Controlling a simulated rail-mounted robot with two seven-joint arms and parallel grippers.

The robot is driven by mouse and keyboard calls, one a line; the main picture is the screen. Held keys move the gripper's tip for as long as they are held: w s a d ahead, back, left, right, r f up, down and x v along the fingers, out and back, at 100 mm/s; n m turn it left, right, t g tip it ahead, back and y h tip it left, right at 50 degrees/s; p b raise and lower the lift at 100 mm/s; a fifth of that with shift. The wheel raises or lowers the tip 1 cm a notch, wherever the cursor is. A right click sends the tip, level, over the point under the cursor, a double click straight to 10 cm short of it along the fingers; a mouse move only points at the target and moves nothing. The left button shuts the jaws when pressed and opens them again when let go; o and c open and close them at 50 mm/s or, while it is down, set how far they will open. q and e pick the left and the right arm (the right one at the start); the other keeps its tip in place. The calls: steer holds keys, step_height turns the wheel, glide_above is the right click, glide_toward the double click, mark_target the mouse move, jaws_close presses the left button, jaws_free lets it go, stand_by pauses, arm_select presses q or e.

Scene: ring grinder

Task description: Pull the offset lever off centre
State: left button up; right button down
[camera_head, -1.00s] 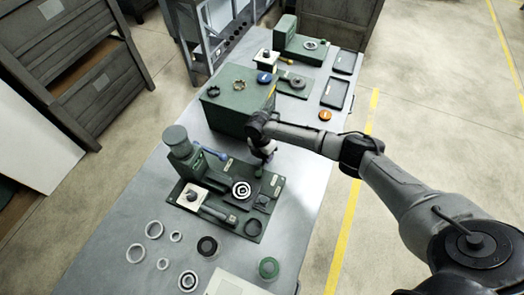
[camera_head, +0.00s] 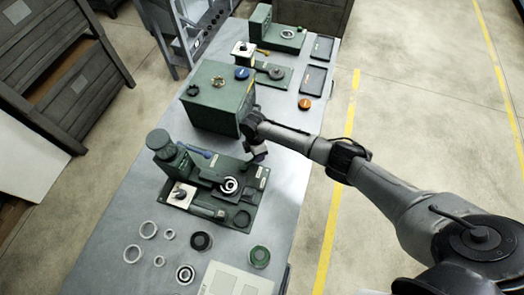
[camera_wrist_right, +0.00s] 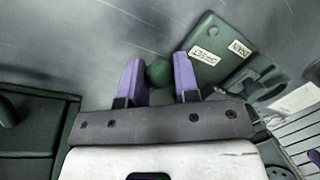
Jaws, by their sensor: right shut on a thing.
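The green grinder fixture (camera_head: 168,148) stands on its dark base plate, with a pale ring (camera_head: 229,185) on the plate. My right gripper (camera_head: 258,155) is at the far right corner of this plate. In the right wrist view, a round green knob (camera_wrist_right: 159,73) sits between the purple fingers of my right gripper (camera_wrist_right: 158,80), which are shut on it. I take it for the offset lever's knob; its shaft is hidden. The base plate's corner (camera_wrist_right: 222,50) with two white labels lies just right of the knob. My left gripper is not in view.
A large green box (camera_head: 215,100) stands close behind my right gripper. Several loose rings, a black cap (camera_head: 201,241) and a green cap (camera_head: 260,256) lie at the table's near end. Another green machine (camera_head: 275,35) and black trays (camera_head: 313,81) are at the far end.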

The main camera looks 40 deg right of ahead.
stand_by(0.4)
steer(key=c, duration=0.9)
jaws_free()
steer(key=shift+o, duration=0.2)
steer(key=shift+r, duration=0.1)
steer(key=shift+r, duration=0.25)
step_height(320, 180, up, 13)
steer(key=w, duration=0.2)
steer(key=shift+w+d, duration=0.25)
steer(key=shift+d, duration=0.15)
